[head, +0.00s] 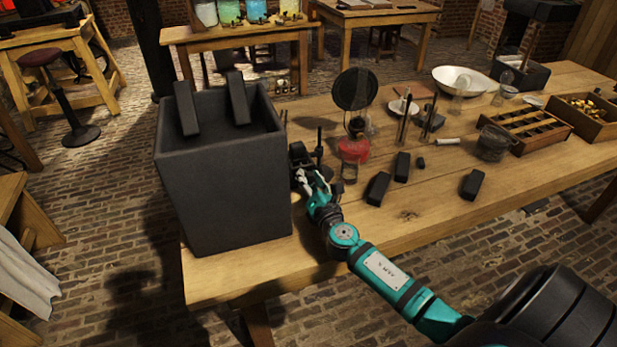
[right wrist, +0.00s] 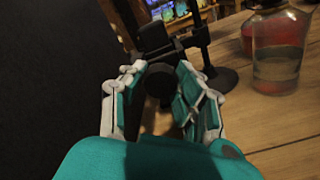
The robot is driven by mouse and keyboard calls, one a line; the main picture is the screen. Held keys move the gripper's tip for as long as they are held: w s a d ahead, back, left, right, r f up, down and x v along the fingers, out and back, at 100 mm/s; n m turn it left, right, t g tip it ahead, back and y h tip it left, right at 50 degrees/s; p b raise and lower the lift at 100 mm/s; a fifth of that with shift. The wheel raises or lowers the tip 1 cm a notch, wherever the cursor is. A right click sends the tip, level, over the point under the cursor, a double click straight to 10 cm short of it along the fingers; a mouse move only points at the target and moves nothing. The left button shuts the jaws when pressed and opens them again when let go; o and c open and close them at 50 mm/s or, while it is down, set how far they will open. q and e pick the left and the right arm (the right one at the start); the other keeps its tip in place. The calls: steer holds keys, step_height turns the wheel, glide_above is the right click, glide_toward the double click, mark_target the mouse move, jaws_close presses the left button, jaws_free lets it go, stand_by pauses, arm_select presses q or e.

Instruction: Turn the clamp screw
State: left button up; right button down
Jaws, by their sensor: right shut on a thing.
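The clamp screw (right wrist: 160,84) shows in the right wrist view as a dark round knob on a black clamp (right wrist: 153,40). The clamp sits beside a black upright stand (right wrist: 203,40) with a round foot. My right gripper (right wrist: 161,88) has its white and teal fingers on either side of the knob and is shut on it. In the head view my right gripper (head: 306,178) reaches the dark clamp beside the large box, and the screw itself is hidden or too small to tell. My left gripper is not in view.
A tall dark open box (head: 222,190) stands close left of my gripper. A red lamp (head: 353,150) and a glass jar (right wrist: 278,55) stand close right. Black blocks (head: 377,188) lie on the wooden table (head: 420,215). The table's front right is mostly clear.

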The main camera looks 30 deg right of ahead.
steer(key=n+p, duration=0.2)
steer(key=n, duration=0.4)
steer(key=shift+f, duration=0.1)
stand_by(0.4)
steer(key=c, duration=0.9)
jaws_free()
steer(key=shift+s, duration=0.1)
steer(key=v, duration=1.2)
steer(key=shift+d, duration=0.1)
steer(key=shift+f, duration=0.1)
